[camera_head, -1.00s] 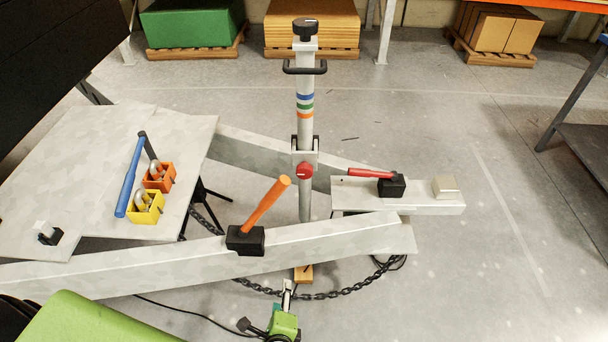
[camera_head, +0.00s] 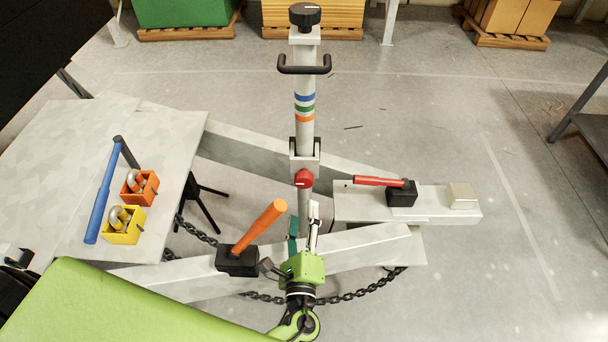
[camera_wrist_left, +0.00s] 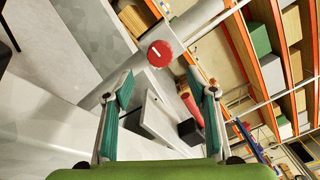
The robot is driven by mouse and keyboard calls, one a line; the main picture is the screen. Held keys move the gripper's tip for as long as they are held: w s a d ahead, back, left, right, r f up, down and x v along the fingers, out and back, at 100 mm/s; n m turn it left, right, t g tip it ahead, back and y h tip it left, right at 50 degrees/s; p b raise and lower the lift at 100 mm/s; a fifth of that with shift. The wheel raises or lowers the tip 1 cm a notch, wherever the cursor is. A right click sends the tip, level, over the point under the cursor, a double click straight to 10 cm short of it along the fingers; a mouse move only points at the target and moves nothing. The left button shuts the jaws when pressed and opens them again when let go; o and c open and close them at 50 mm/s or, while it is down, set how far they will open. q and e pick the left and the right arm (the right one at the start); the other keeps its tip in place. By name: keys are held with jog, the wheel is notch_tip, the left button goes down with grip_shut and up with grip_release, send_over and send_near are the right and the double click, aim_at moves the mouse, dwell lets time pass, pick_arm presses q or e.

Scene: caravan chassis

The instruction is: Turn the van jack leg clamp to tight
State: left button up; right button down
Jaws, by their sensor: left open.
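The jack leg (camera_head: 305,130) stands upright at the caravan drawbar, a grey tube with blue, green and orange bands. Its red round clamp knob (camera_head: 304,180) faces me in the head view. In the left wrist view the knob (camera_wrist_left: 160,54) shows a white line mark, tilted. My left gripper (camera_head: 304,232) is just below and in front of the knob, apart from it. In the left wrist view its green-padded fingers (camera_wrist_left: 160,92) are spread and empty, with the knob beyond and between their tips. My right gripper is not in view.
A chain (camera_head: 350,295) hangs below.

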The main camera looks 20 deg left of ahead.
aim_at(304, 184)
pick_arm(q)
jog(key=p+x, duration=0.1)
jog(key=x, duration=0.4)
jog(key=shift+w+r, duration=0.2)
jog(key=shift+w, duration=0.2)
jog(key=x, duration=0.4)
jog(key=shift+w+a+f+p, duration=0.1)
jog(key=shift+w+f+p, duration=0.1)
jog(key=shift+p, duration=0.1)
jog(key=shift+w+a, duration=0.15)
jog(key=shift+w, duration=0.25)
jog(key=shift+w+a, duration=0.1)
jog(key=shift+w, duration=0.3)
jog(key=c, duration=1.1)
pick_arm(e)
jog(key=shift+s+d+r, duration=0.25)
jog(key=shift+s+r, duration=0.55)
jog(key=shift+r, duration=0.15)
